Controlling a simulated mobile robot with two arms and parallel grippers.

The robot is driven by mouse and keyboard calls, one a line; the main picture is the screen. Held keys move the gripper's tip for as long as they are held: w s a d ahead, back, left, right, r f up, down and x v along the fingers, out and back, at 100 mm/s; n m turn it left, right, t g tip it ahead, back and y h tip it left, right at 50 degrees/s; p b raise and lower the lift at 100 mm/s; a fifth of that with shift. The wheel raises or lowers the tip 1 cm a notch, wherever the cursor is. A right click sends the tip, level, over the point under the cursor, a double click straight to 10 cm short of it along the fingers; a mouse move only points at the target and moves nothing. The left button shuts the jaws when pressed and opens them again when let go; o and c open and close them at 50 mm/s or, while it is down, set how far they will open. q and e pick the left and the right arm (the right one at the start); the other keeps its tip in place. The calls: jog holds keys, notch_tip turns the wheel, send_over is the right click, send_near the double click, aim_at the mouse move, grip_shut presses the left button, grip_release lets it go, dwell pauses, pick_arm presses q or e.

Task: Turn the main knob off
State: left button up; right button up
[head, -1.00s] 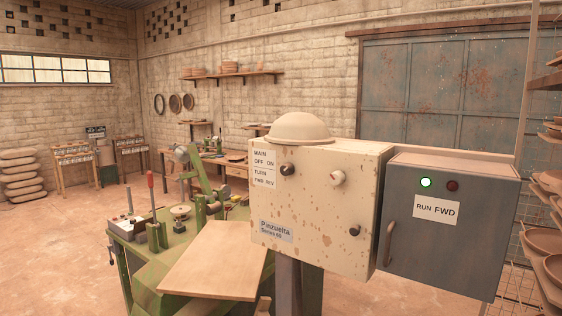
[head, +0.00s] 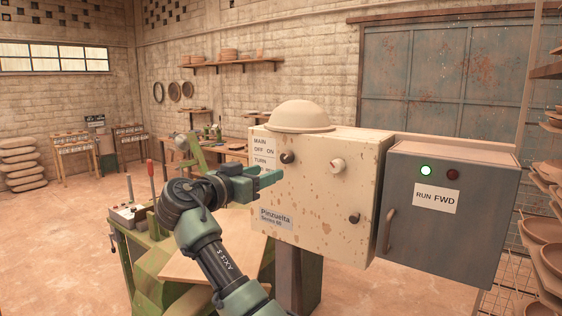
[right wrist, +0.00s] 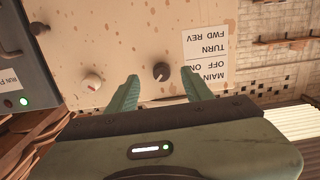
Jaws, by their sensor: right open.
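The control box (head: 310,205) is cream with rust spots. A label (head: 262,150) reading MAIN OFF ON and TURN is at its upper left. Right beside it is a dark round knob (head: 287,157); its setting is too small to read. A pale knob (head: 337,165) is to its right, and another dark knob (head: 354,218) lower right. My right gripper (head: 270,180) is open and empty in front of the box, just below the upper dark knob. In the upside-down right wrist view, that knob (right wrist: 161,72) shows between the open fingertips, apparently untouched. My left gripper is out of view.
A grey cabinet (head: 450,235) adjoins the box on the right, with a lit green lamp (head: 425,170), a dark red lamp and a RUN FWD sign. A beige dome (head: 300,115) sits on the box. A green machine (head: 160,260) stands behind my right arm.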

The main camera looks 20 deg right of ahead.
aim_at(284, 159)
jog(key=w+d+p, duration=0.1)
jog(key=w+d+r+p, duration=0.1)
jog(key=d+p, duration=0.1)
jog(key=w+d+r+p, duration=0.1)
jog(key=w+d, duration=0.1)
jog(key=shift+w+d+f+p, duration=0.2)
jog(key=shift+w+d+p, duration=0.15)
jog(key=shift+d+p, duration=0.2)
grip_shut()
